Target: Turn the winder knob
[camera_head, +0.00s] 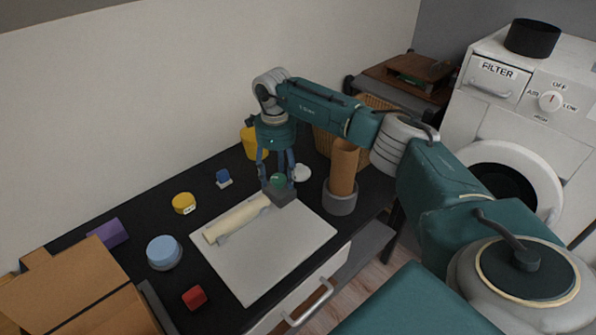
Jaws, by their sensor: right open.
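A round green knob (278,180) sits on a dark block (283,196) at the upper end of a cream roll (237,219). The roll lies on a white board (268,262) on the black desk. My right gripper (279,176) points down over the block, with its open fingers on either side of the green knob. I cannot tell whether the fingers touch the knob. My left gripper is out of view.
Yellow (184,203), blue (223,178), red (195,297) and purple (109,233) items and a light-blue round container (164,253) stand left of the board. A brown cylinder (344,168) in a grey holder (341,203) stands close to the right. A cardboard box (68,296) occupies the lower left.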

